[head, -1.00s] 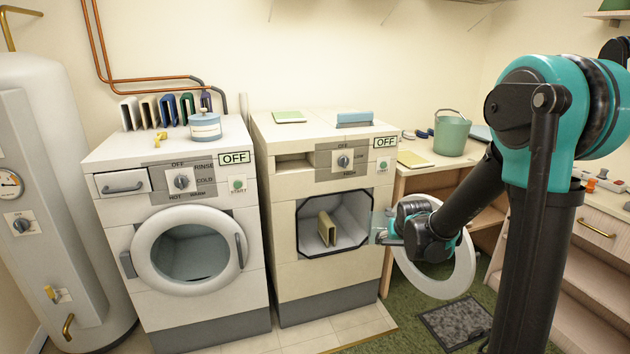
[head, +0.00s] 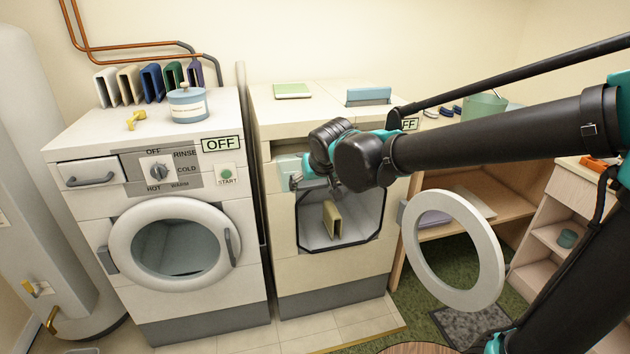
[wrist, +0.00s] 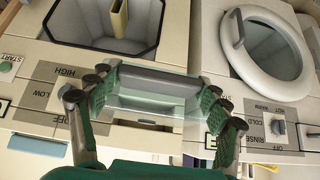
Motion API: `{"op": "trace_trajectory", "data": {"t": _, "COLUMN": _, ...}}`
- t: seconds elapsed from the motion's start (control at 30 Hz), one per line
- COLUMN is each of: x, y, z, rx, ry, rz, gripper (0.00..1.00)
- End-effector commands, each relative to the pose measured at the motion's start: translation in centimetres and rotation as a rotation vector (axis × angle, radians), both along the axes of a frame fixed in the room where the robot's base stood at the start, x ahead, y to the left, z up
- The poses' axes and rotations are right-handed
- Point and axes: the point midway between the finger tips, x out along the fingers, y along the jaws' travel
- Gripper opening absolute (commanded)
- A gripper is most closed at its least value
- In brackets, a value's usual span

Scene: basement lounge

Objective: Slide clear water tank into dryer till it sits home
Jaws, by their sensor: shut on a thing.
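The dryer (head: 335,275) is the right-hand machine, with a wide slot at the upper left of its front. The clear water tank (head: 289,168) is a see-through, pale teal box with a grey bar along one edge (wrist: 155,79). My gripper (head: 304,172) is shut on the tank, a finger at each end in the wrist view (wrist: 160,92). The tank is at the front of the slot, whose inside shows partly through it in the wrist view. My wrist and forearm hide most of the dryer's control panel. How far the tank is in, if at all, I cannot tell.
The dryer's round door (head: 487,285) stands open to the right. A beige thin case (head: 332,219) stands in the open drum. The washer (head: 205,290) is close on the left, its door shut. A green item (head: 292,91) and a blue item (head: 368,96) lie on the dryer.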

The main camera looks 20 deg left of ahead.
Motion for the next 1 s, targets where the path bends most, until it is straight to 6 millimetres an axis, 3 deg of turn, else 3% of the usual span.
{"op": "trace_trajectory", "data": {"t": 0.37, "x": -0.1, "y": -0.1, "z": 0.0, "rx": 0.002, "ry": -0.003, "rz": -0.001, "gripper": 0.19}}
{"op": "trace_trajectory", "data": {"t": 1.0, "x": 2.8, "y": 1.6, "z": 0.0, "rx": 0.002, "ry": -0.004, "rz": -0.003, "gripper": 0.19}}
